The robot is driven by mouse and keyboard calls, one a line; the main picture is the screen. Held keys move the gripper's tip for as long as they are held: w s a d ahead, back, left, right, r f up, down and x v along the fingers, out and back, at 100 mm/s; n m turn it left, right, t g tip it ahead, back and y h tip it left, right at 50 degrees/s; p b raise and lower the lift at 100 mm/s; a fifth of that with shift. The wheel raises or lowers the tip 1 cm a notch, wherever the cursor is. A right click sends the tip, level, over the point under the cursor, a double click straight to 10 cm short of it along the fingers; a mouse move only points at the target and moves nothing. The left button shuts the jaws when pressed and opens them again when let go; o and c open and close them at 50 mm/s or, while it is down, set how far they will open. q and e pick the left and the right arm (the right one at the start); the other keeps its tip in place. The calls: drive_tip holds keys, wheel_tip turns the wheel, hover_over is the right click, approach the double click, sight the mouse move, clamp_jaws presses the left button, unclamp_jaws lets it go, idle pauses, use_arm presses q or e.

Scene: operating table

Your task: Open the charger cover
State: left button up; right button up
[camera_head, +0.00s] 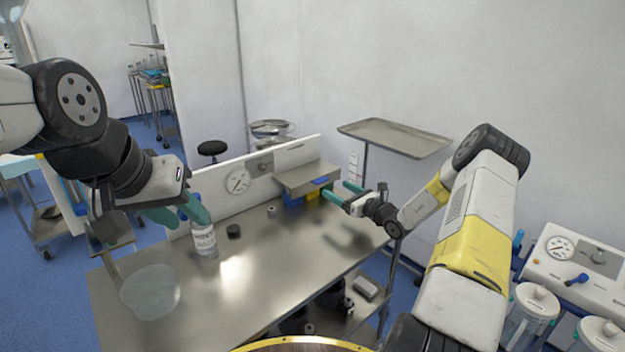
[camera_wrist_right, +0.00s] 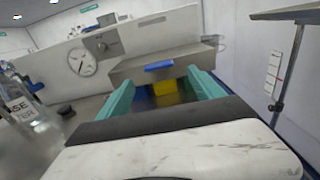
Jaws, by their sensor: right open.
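The charger is at the back of the steel table, with a grey metal cover (camera_head: 308,178) on top. The cover has a blue handle (camera_wrist_right: 159,66) on its front face. Blue and yellow parts show beneath the cover, and the yellow part (camera_wrist_right: 166,88) is between my fingers in the right wrist view. The cover looks lowered. My right gripper (camera_head: 342,192) is open and empty, just to the right of the charger, its teal fingers pointing toward it; contact is not visible. My left gripper (camera_head: 178,213) has its teal fingers apart, near the bottle top.
A labelled clear bottle (camera_head: 204,240) stands below my left fingers. A black cap (camera_head: 233,231) and a clear round dish (camera_head: 151,291) lie on the table (camera_head: 262,285). A panel with a gauge (camera_head: 238,181) runs along the back. A steel tray stand (camera_head: 395,137) is behind right.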

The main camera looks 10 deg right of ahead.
sight(310, 179)
drive_tip(key=x, duration=0.7)
drive_tip(key=shift+a+r, duration=0.1)
drive_tip(key=shift+a, duration=0.05)
clamp_jaws()
